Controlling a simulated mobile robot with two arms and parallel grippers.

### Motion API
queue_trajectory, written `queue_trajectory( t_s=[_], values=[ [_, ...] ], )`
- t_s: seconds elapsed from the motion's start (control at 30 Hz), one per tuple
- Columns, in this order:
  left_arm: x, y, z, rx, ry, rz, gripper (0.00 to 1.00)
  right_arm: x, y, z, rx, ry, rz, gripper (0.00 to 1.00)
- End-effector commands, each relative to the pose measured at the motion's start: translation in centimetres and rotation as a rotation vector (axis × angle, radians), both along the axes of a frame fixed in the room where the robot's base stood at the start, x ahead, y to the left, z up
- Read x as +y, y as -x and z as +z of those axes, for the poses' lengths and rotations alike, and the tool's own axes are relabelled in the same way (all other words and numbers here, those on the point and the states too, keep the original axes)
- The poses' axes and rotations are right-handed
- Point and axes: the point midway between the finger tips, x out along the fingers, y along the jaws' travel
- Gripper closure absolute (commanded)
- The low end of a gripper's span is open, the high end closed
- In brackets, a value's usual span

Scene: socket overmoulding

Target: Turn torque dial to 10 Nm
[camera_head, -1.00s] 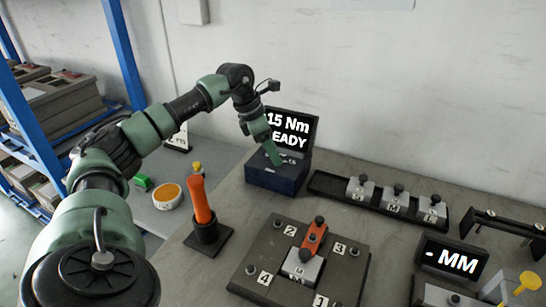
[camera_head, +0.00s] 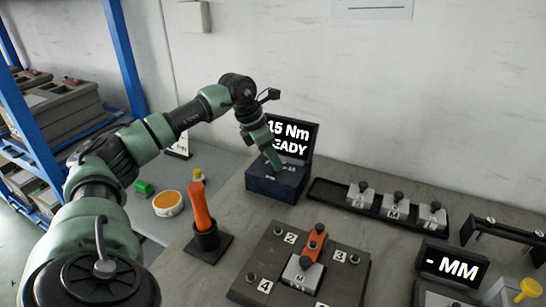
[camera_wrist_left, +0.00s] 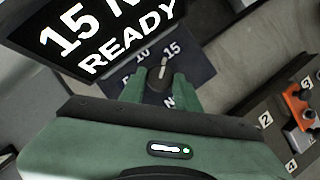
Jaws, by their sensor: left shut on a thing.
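The torque unit is a dark blue box (camera_head: 268,185) with a black display (camera_head: 304,140) that reads 15 Nm READY. In the left wrist view the display (camera_wrist_left: 90,40) shows the same words. The torque dial (camera_wrist_left: 157,76) is a dark knob with a light pointer line on the box top, near marks 10 and 15. The pointer leans toward the 15 side. My left gripper (camera_wrist_left: 158,88) is shut on the dial from above, one finger on each side; it also shows in the head view (camera_head: 274,160). My right gripper is not in view.
An orange-handled tool (camera_head: 201,207) stands in a black holder to the left. A fixture plate (camera_head: 262,262) with numbered corners is in front.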

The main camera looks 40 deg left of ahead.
Motion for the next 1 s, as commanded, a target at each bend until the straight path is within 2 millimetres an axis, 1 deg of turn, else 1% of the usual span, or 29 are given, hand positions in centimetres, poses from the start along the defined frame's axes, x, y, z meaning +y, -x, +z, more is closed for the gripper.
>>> queue_trajectory(
  t_s=[0.3,0.7,1.0],
  values=[
    [-0.29,0.13,0.01,0.0,-0.001,0.274,1.0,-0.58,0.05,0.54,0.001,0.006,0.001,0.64],
    [-0.64,0.06,-0.01,-0.001,0.0,0.635,1.0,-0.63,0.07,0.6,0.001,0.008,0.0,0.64],
    [-0.8,0.0,0.01,-0.001,0.0,0.822,1.0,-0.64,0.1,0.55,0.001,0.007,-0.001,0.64]
  ],
)
